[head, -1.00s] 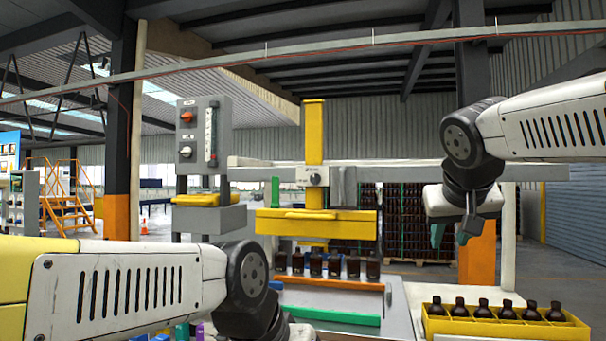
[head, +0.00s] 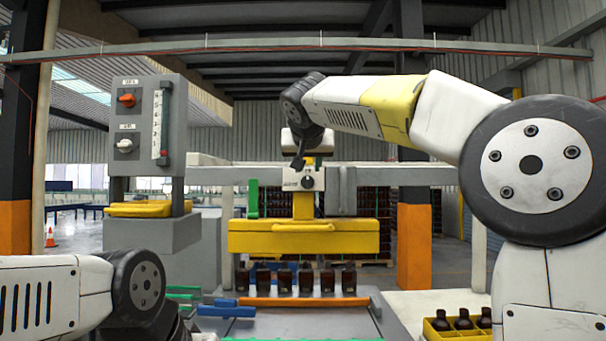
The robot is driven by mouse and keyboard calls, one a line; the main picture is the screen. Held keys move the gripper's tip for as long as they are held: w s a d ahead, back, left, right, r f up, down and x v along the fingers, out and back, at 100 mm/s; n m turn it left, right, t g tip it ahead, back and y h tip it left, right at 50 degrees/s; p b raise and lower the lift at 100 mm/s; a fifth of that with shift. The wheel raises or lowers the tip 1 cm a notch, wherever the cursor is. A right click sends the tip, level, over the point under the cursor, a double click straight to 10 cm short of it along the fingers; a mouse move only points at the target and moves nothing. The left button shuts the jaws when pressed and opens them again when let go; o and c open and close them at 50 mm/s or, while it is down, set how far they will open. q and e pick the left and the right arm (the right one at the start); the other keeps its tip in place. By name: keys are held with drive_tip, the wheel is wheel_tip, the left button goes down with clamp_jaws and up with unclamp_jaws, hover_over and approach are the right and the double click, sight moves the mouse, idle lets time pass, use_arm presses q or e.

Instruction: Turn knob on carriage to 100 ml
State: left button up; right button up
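The yellow carriage (head: 303,237) hangs on a yellow upright in the middle of the head view. Its knob (head: 307,182) is a small dark dial on a grey plate above the yellow beam; its setting is too small to read. My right gripper (head: 301,160) points down just above the knob and in front of the upright. Its dark fingers are small, and I cannot tell whether they are open or shut. Contact with the knob is not clear. My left arm's wrist shows at the lower left; its fingers are out of view.
A grey control panel (head: 142,130) with an orange and a white knob stands left of the carriage. Several amber bottles (head: 305,280) stand below it behind an orange bar (head: 305,301). A yellow crate (head: 432,330) with bottles is at the lower right, partly behind my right arm.

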sight(308, 175)
drive_tip(key=x, duration=0.5)
clamp_jaws()
